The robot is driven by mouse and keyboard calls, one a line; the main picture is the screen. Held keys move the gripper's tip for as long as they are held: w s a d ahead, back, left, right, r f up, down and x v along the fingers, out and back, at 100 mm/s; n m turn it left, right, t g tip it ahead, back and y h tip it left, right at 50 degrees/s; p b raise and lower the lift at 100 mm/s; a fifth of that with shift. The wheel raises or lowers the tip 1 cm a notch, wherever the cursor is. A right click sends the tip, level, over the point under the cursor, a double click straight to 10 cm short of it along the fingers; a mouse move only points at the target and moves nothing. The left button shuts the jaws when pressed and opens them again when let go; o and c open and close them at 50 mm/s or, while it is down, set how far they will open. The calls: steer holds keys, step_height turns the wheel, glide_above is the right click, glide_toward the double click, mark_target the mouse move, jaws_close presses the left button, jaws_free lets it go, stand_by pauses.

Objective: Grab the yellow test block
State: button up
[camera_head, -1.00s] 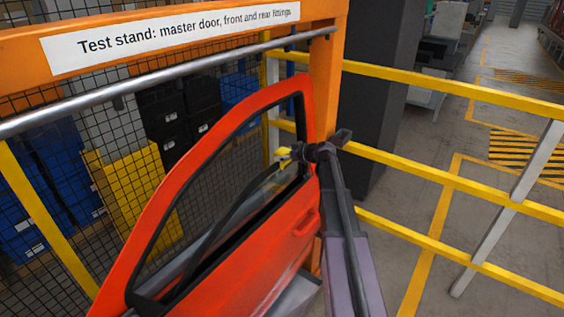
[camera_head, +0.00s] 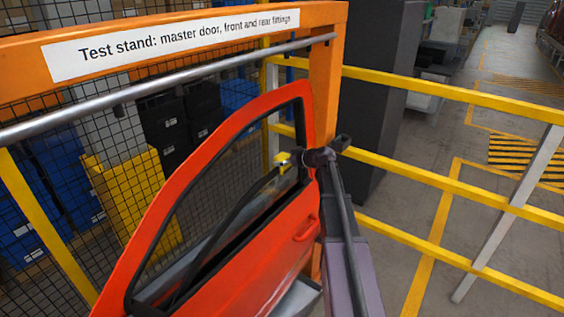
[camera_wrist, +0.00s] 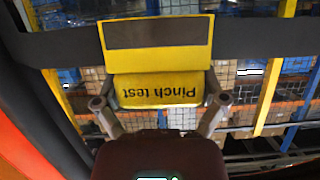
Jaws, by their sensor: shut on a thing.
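The yellow test block (camera_wrist: 158,90) is large in the wrist view, with "Pinch test" reading upside down on its near face and a dark panel on its upper part. My gripper (camera_wrist: 158,101) has one finger on each side of the block's near part and is shut on it. In the head view the block (camera_head: 282,158) is a small yellow shape at the window opening of the red door (camera_head: 303,225). My gripper (camera_head: 290,158) reaches it from the right, across the door's rear frame. The fingertips are too small to make out there.
The orange test stand frame (camera_head: 326,120) with a metal bar (camera_head: 160,85) surrounds the door. Yellow railings (camera_head: 440,180) stand to the right. Wire mesh with blue bins (camera_head: 30,220) and a yellow bin (camera_head: 125,190) lies behind. Open floor (camera_head: 400,250) is at the right.

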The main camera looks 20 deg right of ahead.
mark_target(283, 156)
steer(key=shift+r+p, duration=1.4)
steer(key=shift+r, duration=0.15)
steer(key=s+a+r+p, duration=0.1)
steer(key=s+a, duration=0.2)
steer(key=s, duration=0.4)
steer(key=s+a, duration=0.2)
steer(key=s, duration=0.6)
steer(key=shift+a+r+p, duration=0.35)
steer(key=shift+a, duration=0.05)
